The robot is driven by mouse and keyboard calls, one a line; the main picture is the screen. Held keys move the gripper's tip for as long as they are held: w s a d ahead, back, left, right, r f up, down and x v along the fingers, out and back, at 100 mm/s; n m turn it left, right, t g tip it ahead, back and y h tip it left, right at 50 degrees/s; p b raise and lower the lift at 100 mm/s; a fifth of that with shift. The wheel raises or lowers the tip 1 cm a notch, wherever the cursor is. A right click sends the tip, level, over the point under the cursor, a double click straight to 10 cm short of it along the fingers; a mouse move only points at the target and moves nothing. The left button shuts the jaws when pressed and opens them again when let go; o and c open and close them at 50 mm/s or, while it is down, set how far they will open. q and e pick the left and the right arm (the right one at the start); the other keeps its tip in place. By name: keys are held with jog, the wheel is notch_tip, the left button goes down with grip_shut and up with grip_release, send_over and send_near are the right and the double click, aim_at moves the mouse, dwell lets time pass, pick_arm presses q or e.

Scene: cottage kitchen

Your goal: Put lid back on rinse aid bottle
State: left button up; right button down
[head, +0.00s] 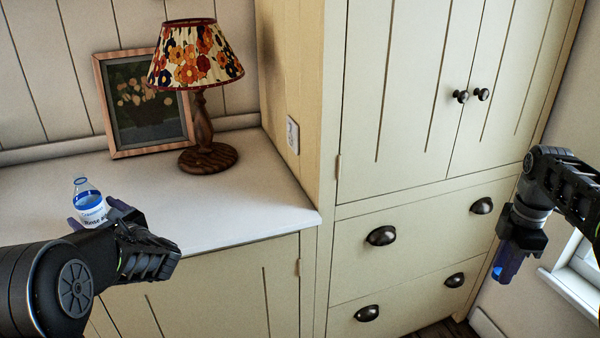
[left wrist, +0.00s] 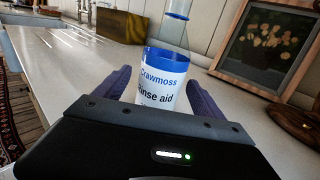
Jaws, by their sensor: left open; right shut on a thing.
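The rinse aid bottle (head: 90,205) stands upright on the white worktop at the left. It has a white and blue label, a clear neck and a blue band near the top; its label also shows in the left wrist view (left wrist: 163,92). My left gripper (head: 96,217) is open, with one purple finger on each side of the bottle in the left wrist view (left wrist: 160,88). My right gripper (head: 506,264) points down at the far right, shut on a small bright blue thing, apparently the lid (head: 498,271). Its fingers mostly hide that thing.
A lamp with a floral shade (head: 196,56) and a framed picture (head: 146,104) stand behind the bottle on the worktop (head: 262,190). A tall cream cabinet (head: 410,120) closes off the worktop's right end. A window sill (head: 572,294) is near my right gripper.

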aim_at(81, 176)
pick_arm(q)
jog(key=shift+w+a, duration=0.1)
jog(key=shift+a, duration=0.05)
jog(key=shift+c, duration=0.3)
grip_shut()
dwell(0.9)
jog(key=shift+r, duration=0.15)
jog(key=shift+r+b, duration=0.45)
jog(key=shift+r, duration=4.35)
pick_arm(e)
jog(key=shift+f, duration=0.35)
